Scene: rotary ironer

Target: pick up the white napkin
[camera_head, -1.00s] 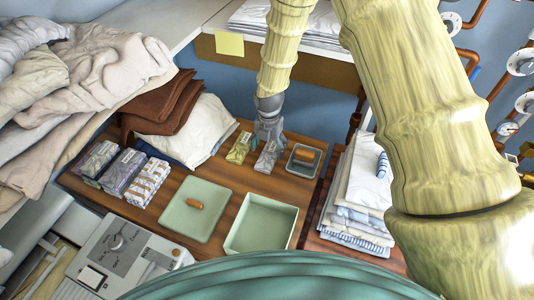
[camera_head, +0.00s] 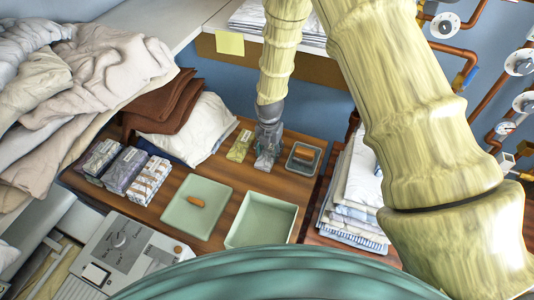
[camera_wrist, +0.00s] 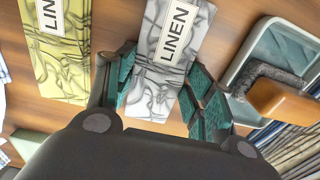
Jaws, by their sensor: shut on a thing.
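The white napkin is a folded grey-white patterned packet with a "LINEN" label (camera_wrist: 172,42). It lies on the brown wooden table, and its near part also shows under my gripper in the head view (camera_head: 265,161). My gripper (camera_wrist: 163,90) is shut on the white napkin, with one dark green finger pad at each long side. In the head view my gripper (camera_head: 268,147) points down over the napkin and hides part of it. I cannot tell any gap between napkin and table.
A yellow-green linen packet (camera_wrist: 60,45) lies close to the left. A grey tray with an orange-brown handled item (camera_head: 303,158) is close to the right. Folded linens (camera_head: 355,195) are stacked at right.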

